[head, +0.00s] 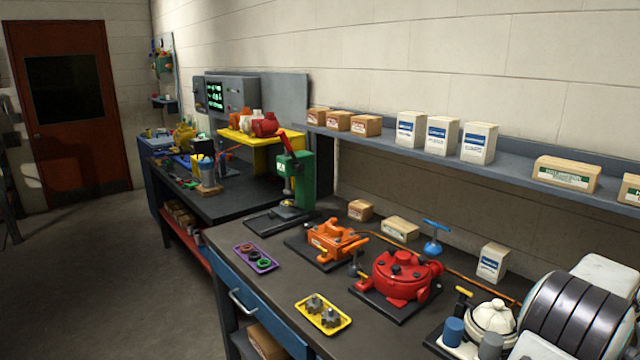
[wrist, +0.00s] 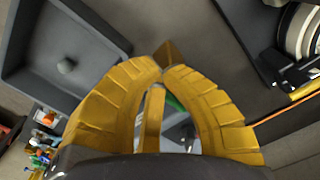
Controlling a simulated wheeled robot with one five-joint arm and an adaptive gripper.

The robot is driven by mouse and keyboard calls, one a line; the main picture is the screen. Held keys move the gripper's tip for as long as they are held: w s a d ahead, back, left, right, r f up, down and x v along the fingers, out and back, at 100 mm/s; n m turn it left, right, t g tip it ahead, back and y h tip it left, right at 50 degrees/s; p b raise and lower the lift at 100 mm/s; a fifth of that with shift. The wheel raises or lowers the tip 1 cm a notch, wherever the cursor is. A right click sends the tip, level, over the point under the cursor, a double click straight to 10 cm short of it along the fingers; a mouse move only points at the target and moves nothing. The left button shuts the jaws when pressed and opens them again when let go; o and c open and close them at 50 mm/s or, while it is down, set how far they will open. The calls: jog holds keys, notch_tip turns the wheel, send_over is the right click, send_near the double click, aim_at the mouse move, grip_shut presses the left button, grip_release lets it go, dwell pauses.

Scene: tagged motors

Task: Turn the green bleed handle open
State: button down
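My gripper (wrist: 162,70) shows only in the wrist view. Its two yellow ribbed fingers curve inward and their tips come together, with nothing clearly held between them. A small patch of green (wrist: 174,102) shows through the gap behind the fingers; I cannot tell what it belongs to. No green bleed handle can be made out in the head view. There, a red round housing (head: 400,278) and an orange valve block (head: 333,240) sit on dark plates on the bench, and a blue-handled part (head: 434,238) stands behind them.
The dark bench (head: 285,305) carries a purple tray (head: 238,249), a yellow tray (head: 302,313) and a cream pot (head: 490,319). A green press (head: 307,180) stands farther back. Boxes line a wall shelf (head: 390,137). The wrist view shows a grey tray (wrist: 40,82) at left.

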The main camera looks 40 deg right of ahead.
notch_tip(320, 180, up, 6)
jog(key=p, duration=0.5)
jog(key=shift+a+f, duration=0.1)
jog(key=shift+a, duration=0.05)
jog(key=w+a+f+n+y, duration=0.1)
jog(key=a+f+n, duration=0.35)
jog(key=a, duration=0.45)
jog(key=w+a+r+n+t, duration=0.1)
jog(key=w+a+r+n, duration=0.3)
jog(key=a, duration=0.9)
jog(key=w+a+r+n+t, duration=0.2)
jog(key=w+a+r+n, duration=0.2)
jog(key=w+a+n, duration=0.4)
jog(key=w+a+r+n+t+h, duration=0.1)
jog(key=w+a+r+n, duration=0.4)
jog(key=a, duration=1.2)
jog(key=shift+w+a+n+t, duration=0.35)
jog(key=shift+w+n+t, duration=0.05)
jog(key=shift+w+n, duration=0.45)
